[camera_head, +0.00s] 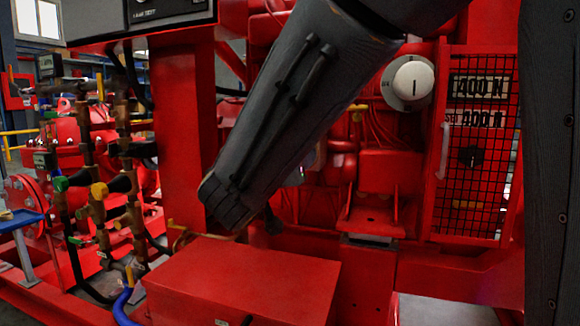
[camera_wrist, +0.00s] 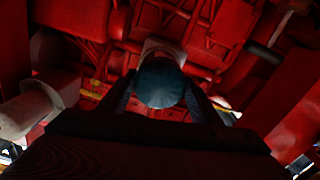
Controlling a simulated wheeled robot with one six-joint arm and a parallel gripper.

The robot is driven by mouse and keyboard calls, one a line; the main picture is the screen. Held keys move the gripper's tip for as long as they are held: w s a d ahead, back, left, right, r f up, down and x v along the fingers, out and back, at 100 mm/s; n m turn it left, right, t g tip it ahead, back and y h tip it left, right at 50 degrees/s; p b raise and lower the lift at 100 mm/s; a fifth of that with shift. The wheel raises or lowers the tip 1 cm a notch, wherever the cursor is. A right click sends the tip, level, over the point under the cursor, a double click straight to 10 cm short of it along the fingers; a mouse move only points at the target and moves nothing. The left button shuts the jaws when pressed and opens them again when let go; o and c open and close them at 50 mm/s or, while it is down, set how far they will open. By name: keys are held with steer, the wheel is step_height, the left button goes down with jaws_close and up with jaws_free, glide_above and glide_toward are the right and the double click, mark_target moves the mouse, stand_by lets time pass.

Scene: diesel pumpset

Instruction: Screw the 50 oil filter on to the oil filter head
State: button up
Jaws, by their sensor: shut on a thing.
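My gripper (camera_wrist: 161,92) shows in the wrist view, its two dark fingers on either side of a dark blue-grey, round-ended oil filter (camera_wrist: 160,80). It is shut on the filter. A pale, cream-coloured part (camera_wrist: 165,47) shows just beyond the filter; I take it for the oil filter head but cannot be sure. Whether the filter touches it cannot be told. In the head view my dark arm crosses the middle and hides the gripper and the filter.
In the wrist view a pale cylinder (camera_wrist: 32,108) stands left of my gripper among red engine parts. In the head view a red box (camera_head: 235,280) lies below my arm. A white round part (camera_head: 411,82) and a mesh guard (camera_head: 475,150) are at the right; pipes and valves (camera_head: 100,190) crowd the left.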

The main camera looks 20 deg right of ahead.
steer(key=shift+f+m+b, duration=0.2)
steer(key=shift+m+b, duration=1.5)
steer(key=shift+b, duration=1.5)
steer(key=shift+r+m, duration=0.2)
steer(key=shift+m, duration=0.8)
steer(key=m, duration=0.3)
steer(key=o, duration=1.3)
